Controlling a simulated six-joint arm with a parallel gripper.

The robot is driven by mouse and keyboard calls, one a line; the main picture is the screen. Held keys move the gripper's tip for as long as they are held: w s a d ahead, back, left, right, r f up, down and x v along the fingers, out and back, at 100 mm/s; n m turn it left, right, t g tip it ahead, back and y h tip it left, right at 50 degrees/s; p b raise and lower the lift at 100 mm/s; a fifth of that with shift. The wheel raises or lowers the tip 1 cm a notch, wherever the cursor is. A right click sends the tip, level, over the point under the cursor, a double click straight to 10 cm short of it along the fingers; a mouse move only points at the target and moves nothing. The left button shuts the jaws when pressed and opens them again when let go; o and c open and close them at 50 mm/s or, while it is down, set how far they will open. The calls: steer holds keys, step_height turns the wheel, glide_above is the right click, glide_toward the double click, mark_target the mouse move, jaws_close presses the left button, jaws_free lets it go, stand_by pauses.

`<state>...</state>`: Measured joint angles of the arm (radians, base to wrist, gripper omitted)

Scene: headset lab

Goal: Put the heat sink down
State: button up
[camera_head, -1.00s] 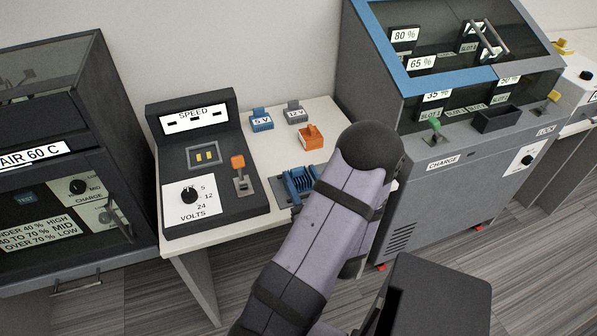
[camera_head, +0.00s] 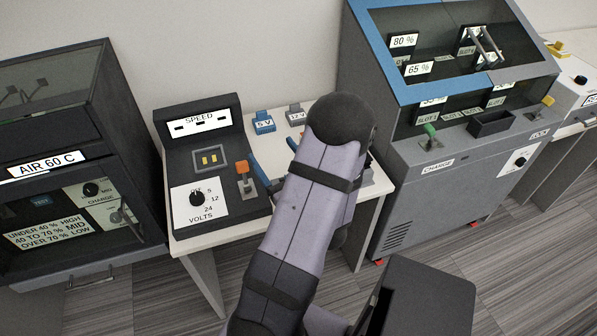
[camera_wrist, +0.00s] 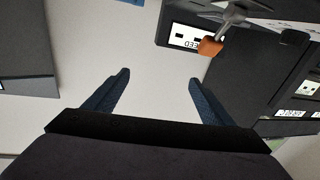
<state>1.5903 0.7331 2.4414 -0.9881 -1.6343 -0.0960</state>
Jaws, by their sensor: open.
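I cannot make out the heat sink with certainty in either view now; my arm covers much of the table. My gripper (camera_head: 273,153) is over the white table (camera_head: 240,240), just right of the speed console. Its two blue fingers are apart. In the wrist view my gripper (camera_wrist: 160,82) is open, with only bare white surface visible between the fingers.
The speed console (camera_head: 210,155) with its orange-tipped lever (camera_head: 243,167) is close left of my gripper. Blue 5 V (camera_head: 264,124) and grey 12 V (camera_head: 296,116) blocks stand behind.

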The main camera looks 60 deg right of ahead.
steer(key=w+d+r+n+t+p, duration=0.1)
steer(key=w+r+n+p, duration=0.2)
steer(key=r, duration=0.7)
steer(key=d+r+m+g+h+p, duration=0.3)
steer(key=d+r+m+g+p, duration=0.25)
steer(key=d, duration=0.65)
steer(key=s+d+f+m+g+y, duration=0.4)
steer(key=s+f+m+g, duration=0.45)
steer(key=m, duration=0.85)
steer(key=a+f+m+y, duration=0.2)
steer(key=a+f+m, duration=0.1)
steer(key=a+m, duration=0.1)
steer(key=a+f+m+y, duration=0.2)
steer(key=a+f+m, duration=0.1)
steer(key=a+m, duration=0.2)
steer(key=a+f+m+y+b, duration=0.1)
steer(key=a+f+m+y, duration=0.2)
steer(key=m, duration=0.5)
steer(key=shift+s+a+f, duration=0.1)
steer(key=shift+s+a, duration=0.2)
steer(key=shift+a, duration=0.4)
steer(key=shift+a+m+y, duration=0.25)
steer(key=shift+m+y, duration=0.05)
steer(key=shift+m, duration=0.85)
